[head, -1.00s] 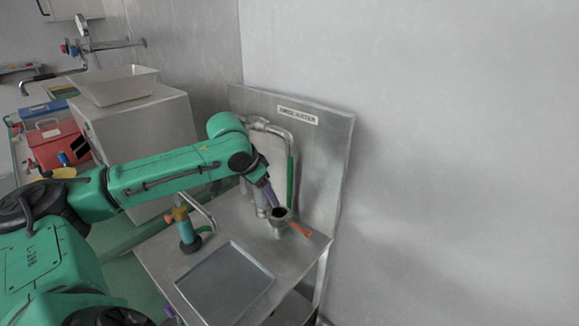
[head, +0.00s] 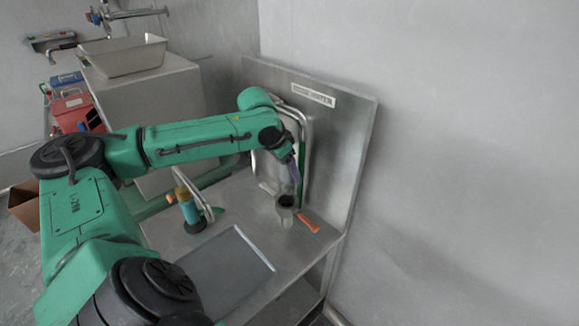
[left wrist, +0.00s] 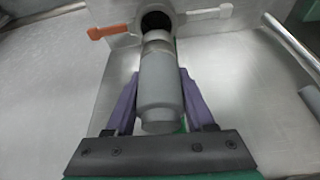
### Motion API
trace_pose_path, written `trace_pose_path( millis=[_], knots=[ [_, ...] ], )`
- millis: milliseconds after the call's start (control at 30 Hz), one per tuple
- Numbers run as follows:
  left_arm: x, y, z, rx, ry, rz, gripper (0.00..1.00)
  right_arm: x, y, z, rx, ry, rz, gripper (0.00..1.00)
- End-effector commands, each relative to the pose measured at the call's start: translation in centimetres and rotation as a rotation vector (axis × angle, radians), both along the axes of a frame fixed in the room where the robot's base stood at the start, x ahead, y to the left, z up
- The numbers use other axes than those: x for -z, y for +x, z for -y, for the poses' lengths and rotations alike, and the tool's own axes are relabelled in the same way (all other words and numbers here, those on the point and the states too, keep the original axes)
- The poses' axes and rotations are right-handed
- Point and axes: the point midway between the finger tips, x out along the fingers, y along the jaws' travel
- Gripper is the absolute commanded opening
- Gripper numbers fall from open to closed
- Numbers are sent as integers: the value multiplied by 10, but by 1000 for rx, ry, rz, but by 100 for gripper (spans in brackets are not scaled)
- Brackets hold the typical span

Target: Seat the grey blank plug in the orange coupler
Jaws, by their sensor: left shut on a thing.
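The grey plug (left wrist: 160,82), a stepped cylinder, lies between the purple fingers of my left gripper (left wrist: 158,85) in the left wrist view. The gripper is shut on it. The plug's narrow end points at the coupler's dark round opening (left wrist: 156,20); whether they touch I cannot tell. The coupler is a grey cup with an orange lever (left wrist: 107,31) at one side. In the head view the coupler (head: 286,203) stands on the metal counter, its lever (head: 308,223) to the right, my left gripper (head: 294,172) just above it. The plug is hard to make out there.
A metal splashback (head: 340,140) with bent pipes rises close behind the coupler. A teal and orange fitting (head: 190,210) stands to the left on the counter. A shallow rectangular basin (head: 225,268) is in front. A grey cabinet (head: 150,95) carries a pan (head: 122,57).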

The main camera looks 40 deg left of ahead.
Motion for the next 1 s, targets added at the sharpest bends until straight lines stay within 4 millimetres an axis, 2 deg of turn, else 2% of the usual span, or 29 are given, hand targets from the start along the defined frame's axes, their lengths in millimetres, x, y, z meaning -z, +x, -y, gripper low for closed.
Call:
trace_pose_path(
  millis=[100,300,1000],
  knots=[
    [16,0,0,0,1,2,0,11,1,-1,0,2,3,50],
    [28,0,0,0,1,2,0,18,-5,-1,1,2,-7,50],
    [27,0,0,1,1,2,0,13,-8,-1,2,1,-12,50]
  ],
)
